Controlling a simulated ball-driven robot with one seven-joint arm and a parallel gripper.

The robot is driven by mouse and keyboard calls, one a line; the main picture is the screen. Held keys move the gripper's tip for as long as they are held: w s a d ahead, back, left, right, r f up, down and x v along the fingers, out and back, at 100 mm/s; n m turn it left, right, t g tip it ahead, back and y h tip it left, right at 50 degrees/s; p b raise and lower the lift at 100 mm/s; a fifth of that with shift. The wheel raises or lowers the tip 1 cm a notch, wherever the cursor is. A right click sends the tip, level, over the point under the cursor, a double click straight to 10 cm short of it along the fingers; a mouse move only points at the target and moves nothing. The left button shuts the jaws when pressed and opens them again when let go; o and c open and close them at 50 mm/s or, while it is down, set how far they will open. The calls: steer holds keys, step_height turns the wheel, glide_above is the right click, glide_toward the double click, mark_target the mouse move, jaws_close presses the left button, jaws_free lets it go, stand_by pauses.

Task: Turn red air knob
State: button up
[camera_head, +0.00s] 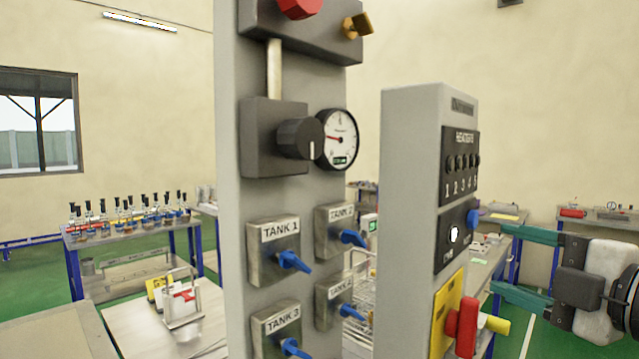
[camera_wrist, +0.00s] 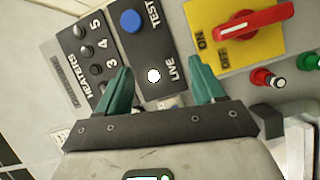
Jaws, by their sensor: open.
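A red knob (camera_head: 299,7) sits at the top of the tall grey panel (camera_head: 229,200) in the head view, cut off by the picture's top edge. A black knob (camera_head: 300,138) and a round gauge (camera_head: 337,138) are below it. My gripper (camera_head: 500,262) is at the right, well below and right of the red knob, its green fingers apart and empty. In the wrist view my gripper (camera_wrist: 161,68) is in front of the smaller grey cabinet's black plates. The red knob on the tall panel does not show in the wrist view.
The smaller cabinet (camera_head: 400,200) stands between my gripper and the tall panel. It carries a red rotary handle (camera_head: 466,328) on a yellow plate, which also shows in the wrist view (camera_wrist: 255,20). Blue tank valves (camera_head: 293,262) and a brass fitting (camera_head: 357,26) project from the tall panel.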

steer(key=s+a+r+n+y+p, duration=0.1)
steer(key=s+a+r+n+y, duration=0.2)
steer(key=r+n, duration=0.55)
steer(key=s+a+r+n+y, duration=0.25)
steer(key=s+r+n, duration=0.2)
steer(key=r, duration=0.75)
steer(key=s+a+r+n+g+p, duration=0.2)
steer(key=s+a+r+n+g, duration=0.2)
steer(key=s+a+r+n, duration=0.5)
steer(key=w+a+f+n+p, duration=0.2)
steer(key=w+a+n, duration=0.1)
steer(key=w+a, duration=0.5)
steer(key=shift+w+a, duration=0.15)
steer(key=shift+a, duration=0.45)
steer(key=shift+y, duration=0.25)
steer(key=c, duration=1.1)
